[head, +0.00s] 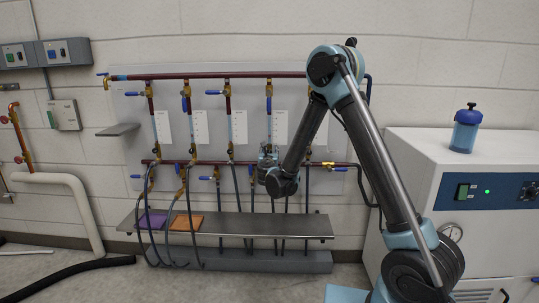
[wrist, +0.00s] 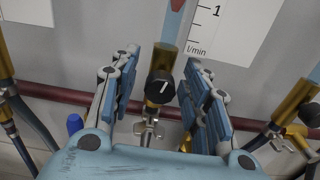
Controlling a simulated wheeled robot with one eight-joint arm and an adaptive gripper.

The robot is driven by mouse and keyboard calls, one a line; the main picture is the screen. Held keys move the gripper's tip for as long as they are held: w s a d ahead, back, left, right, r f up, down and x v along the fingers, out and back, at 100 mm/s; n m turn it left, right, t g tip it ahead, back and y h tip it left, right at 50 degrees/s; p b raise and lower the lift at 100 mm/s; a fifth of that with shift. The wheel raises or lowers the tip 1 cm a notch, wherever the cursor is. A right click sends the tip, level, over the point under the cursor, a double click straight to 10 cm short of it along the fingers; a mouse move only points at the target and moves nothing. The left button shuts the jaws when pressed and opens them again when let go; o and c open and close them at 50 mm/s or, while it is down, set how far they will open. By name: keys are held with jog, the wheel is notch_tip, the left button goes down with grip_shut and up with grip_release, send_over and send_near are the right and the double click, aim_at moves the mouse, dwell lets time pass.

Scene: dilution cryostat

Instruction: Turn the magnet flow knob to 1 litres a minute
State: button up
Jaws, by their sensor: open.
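A black round flow knob (wrist: 160,86) with a white pointer line shows in the wrist view, below a flow tube (wrist: 175,28). Its pointer line stands near upright, tilted slightly right. Beside the tube, a white scale card (wrist: 222,28) shows a "1" mark and "l/min". My gripper (wrist: 163,72) is open, with one finger on each side of the knob and gaps visible between. In the head view my gripper (head: 268,158) is at the lower end of a flow tube on the wall panel, hiding the knob. Which tube is labelled magnet cannot be read.
Neighbouring tubes with brass fittings (wrist: 296,100) stand close on either side in the wrist view. A red pipe (wrist: 60,94) runs across behind. In the head view, a metal shelf (head: 300,226) lies below, crossed by hoses. A white cabinet (head: 410,160) stands at the right.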

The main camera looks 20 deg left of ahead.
grip_shut()
jog(key=shift+n, duration=0.5)
grip_release()
jog(key=v, duration=1.2)
